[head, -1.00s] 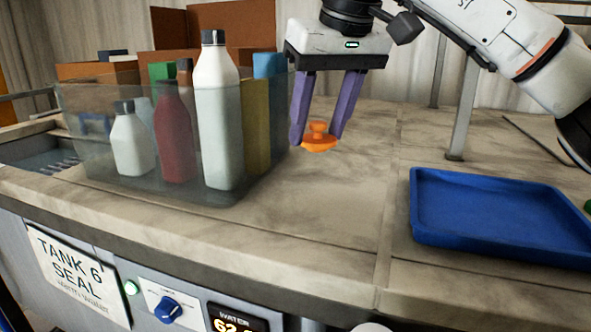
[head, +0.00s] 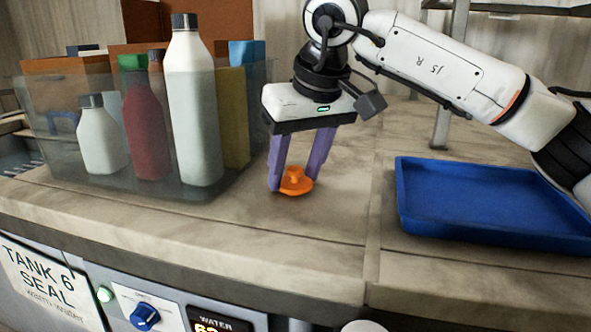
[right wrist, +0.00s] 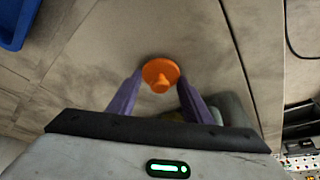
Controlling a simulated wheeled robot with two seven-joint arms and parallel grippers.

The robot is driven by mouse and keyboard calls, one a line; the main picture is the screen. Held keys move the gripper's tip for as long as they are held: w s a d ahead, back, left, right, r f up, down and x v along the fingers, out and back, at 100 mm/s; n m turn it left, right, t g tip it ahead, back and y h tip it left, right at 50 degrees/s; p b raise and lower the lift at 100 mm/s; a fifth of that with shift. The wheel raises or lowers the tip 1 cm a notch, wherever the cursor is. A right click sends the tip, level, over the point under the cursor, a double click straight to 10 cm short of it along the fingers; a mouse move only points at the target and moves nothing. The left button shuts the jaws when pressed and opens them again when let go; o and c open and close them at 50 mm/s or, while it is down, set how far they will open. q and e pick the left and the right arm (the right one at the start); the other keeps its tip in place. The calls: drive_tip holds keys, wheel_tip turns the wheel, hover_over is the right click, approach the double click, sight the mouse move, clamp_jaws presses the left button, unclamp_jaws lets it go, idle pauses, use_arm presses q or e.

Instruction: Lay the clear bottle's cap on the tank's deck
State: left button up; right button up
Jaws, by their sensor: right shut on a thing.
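The orange cap (head: 297,182), a flat disc with a knob, is between the fingertips of my right gripper (head: 292,187). The purple fingers are shut on it and point down at the tank's deck (head: 310,232). The cap is at or just above the deck, right of the clear bin; I cannot tell if it touches. In the right wrist view the cap (right wrist: 160,74) shows its knob between the fingertips (right wrist: 160,84). I cannot make out the clear bottle the cap belongs to. My left gripper is not in view.
A see-through bin (head: 62,185) with several bottles and boxes stands on the left. A blue tray (head: 490,240) lies on the right. Bare deck lies between them. A metal post (head: 441,120) rises behind the tray. The deck's front edge is above the control panel.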

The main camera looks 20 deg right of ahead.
drive_tip(key=o, duration=1)
drive_tip(key=p+v, duration=0.1)
drive_tip(key=v, duration=1.1)
drive_tip(key=shift+w+r, duration=0.1)
drive_tip(key=shift+r, duration=0.05)
